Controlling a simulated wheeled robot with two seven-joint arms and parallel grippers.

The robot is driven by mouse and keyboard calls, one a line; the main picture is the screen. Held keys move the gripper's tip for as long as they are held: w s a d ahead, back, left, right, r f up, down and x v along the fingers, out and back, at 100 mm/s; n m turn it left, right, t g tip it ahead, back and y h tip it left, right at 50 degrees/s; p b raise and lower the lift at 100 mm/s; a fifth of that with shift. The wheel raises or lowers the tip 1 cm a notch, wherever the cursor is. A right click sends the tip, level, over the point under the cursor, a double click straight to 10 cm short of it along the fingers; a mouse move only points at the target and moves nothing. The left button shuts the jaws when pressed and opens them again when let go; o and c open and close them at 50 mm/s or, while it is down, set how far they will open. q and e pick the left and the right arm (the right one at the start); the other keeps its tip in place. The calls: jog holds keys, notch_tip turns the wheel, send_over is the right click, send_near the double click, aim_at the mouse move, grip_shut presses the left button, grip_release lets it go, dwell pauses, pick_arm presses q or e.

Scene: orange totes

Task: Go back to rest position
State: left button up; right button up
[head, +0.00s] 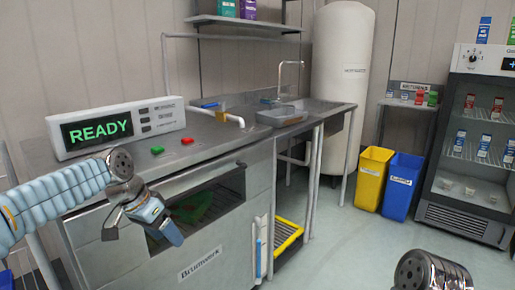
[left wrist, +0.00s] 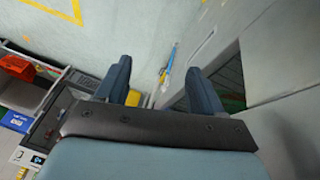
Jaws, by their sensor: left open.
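My left arm comes in from the left in the head view, and its gripper (head: 141,232) points down in front of the steel counter. The left gripper's two blue fingers are apart with nothing between them, as the left wrist view (left wrist: 159,70) also shows. Behind it is an open compartment (head: 221,190) in the counter front, with a green thing (head: 194,208) inside. I cannot tell whether the gripper touches the counter. A metal part of my right arm shows at the bottom right of the head view; its gripper is out of sight.
A display (head: 117,128) reading READY stands on the counter (head: 225,135), beside green (head: 157,150) and red (head: 187,141) buttons. Right of the counter stand a white tank (head: 341,70), a yellow bin (head: 372,178), a blue bin (head: 402,187) and a glass-front fridge (head: 468,150). The middle floor is clear.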

pick_arm(q)
jog(key=s+d+f+n, duration=0.1)
jog(key=d+f, duration=0.2)
jog(key=f, duration=0.7)
jog(key=s+d+f+n+g, duration=0.1)
jog(key=d+f, duration=0.1)
jog(key=f, duration=0.8)
jog(key=s+d+f+n, duration=0.1)
jog(key=d+f, duration=0.2)
jog(key=f, duration=0.6)
jog(key=s+d+f+n+g, duration=0.1)
jog(key=s+d+f+n, duration=0.2)
jog(key=s+f, duration=1.3)
jog(key=s+n, duration=0.1)
jog(key=s, duration=0.2)
jog(key=shift+s+d+f, duration=0.15)
jog(key=shift+s, duration=0.15)
